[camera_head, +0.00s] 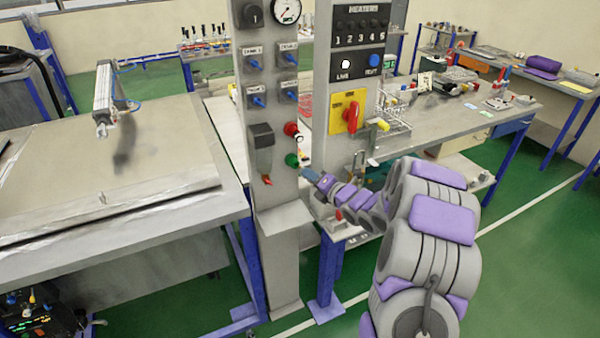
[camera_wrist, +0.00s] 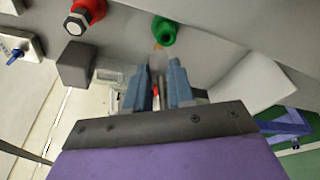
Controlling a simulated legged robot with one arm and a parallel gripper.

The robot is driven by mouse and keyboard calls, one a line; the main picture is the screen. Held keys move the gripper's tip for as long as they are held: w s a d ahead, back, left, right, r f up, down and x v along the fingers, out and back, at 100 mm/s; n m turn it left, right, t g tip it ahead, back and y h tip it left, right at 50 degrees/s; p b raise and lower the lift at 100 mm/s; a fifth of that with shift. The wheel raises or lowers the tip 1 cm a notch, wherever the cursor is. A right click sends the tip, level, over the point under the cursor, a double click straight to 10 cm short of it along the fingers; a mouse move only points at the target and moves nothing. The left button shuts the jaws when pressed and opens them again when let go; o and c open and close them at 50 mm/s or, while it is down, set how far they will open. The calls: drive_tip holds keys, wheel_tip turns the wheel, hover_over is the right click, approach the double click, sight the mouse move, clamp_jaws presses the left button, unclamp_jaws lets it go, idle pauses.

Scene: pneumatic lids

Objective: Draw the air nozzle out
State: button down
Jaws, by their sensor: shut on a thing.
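My gripper (camera_head: 309,174) is at the right side of the grey control column, close to the green round fitting (camera_head: 291,160). In the wrist view its two blue-grey fingers (camera_wrist: 158,72) are shut on a slender pale piece with an orange end, which I take to be the air nozzle (camera_wrist: 158,58). The nozzle's orange end points at the green fitting (camera_wrist: 163,33). Whether it sits inside the fitting or just in front of it I cannot tell. The fingers hide most of the nozzle, and in the head view it is too small to make out.
A red knob (camera_head: 291,129) is above the green fitting. A dark box (camera_head: 261,136) with a grey lower part is on the column's front. A yellow-and-red switch (camera_head: 349,112) is on the right panel. A bench (camera_head: 475,112) stands behind my arm; green floor lies right.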

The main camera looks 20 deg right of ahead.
drive_tip(key=s+r, duration=0.3)
drive_tip(key=r, duration=0.2)
drive_tip(key=shift+s+r, duration=0.4)
idle(0.3)
